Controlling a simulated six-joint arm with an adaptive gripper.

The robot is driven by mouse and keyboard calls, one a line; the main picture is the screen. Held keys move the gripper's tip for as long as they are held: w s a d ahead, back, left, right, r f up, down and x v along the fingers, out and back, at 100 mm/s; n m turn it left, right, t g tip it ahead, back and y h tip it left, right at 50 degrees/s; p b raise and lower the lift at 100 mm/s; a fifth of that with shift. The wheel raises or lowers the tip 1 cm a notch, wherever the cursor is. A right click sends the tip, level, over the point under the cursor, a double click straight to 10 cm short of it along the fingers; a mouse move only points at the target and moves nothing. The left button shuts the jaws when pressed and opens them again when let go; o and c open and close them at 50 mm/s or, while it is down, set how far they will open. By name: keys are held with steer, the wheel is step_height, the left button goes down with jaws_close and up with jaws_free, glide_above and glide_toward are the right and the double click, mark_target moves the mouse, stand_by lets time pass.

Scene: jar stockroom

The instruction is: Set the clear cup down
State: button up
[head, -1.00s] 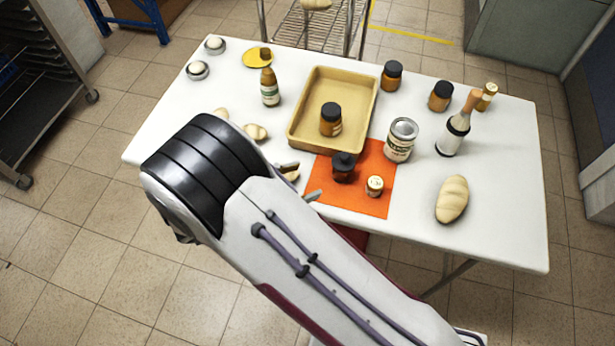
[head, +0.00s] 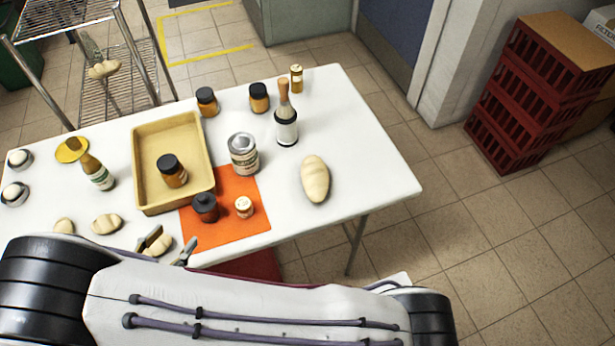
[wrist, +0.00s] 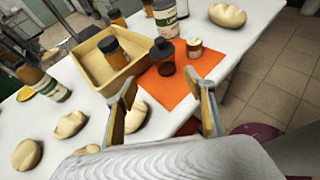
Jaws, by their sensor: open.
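A dark-tinted, see-through vessel with a black top (head: 204,208) stands upright on the orange mat (head: 232,230); it may be the clear cup, but I cannot be sure. It also shows in the wrist view (wrist: 165,67). No other clear cup is visible. My gripper (head: 168,246) is open at the table's near edge, left of the mat and apart from that vessel. In the wrist view my gripper (wrist: 166,92) has nothing held between its fingers. A bread roll (wrist: 137,118) lies behind the left finger.
A small pale jar (head: 244,207) shares the mat. A can (head: 243,154) stands at its far edge. A tan tray (head: 142,190) holds an amber jar (head: 172,170). The front right of the table is bare.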

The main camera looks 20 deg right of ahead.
steer(key=w+a+r+n+y, duration=0.3)
steer(key=w+r+n+y, duration=0.4)
steer(key=w+r+n, duration=0.45)
steer(key=w+d+r+n+y, duration=0.1)
steer(key=d+r+n+y, duration=0.2)
steer(key=r+n, duration=0.4)
steer(key=w+d+r+n+y, duration=0.1)
steer(key=d+r+n+y, duration=0.25)
steer(key=r, duration=0.55)
steer(key=s+d+r+n+g, duration=0.2)
steer(key=s+d+r+n, duration=0.2)
steer(key=s+d+n, duration=0.7)
steer(key=s+d+f+n+g+h, duration=0.1)
steer(key=s+d+f+n+h, duration=0.1)
steer(key=s+d+n, duration=0.3)
steer(key=s+d+f+n+g+h, duration=0.2)
steer(key=s+d+n, duration=0.3)
steer(key=s+d, duration=0.6)
steer(key=shift+s+d+f+n+h, duration=0.25)
steer(key=shift+s+d+n+h, duration=0.15)
steer(key=shift+d+h, duration=0.5)
steer(key=shift+o, duration=0.6)
steer(key=shift+w, duration=0.1)
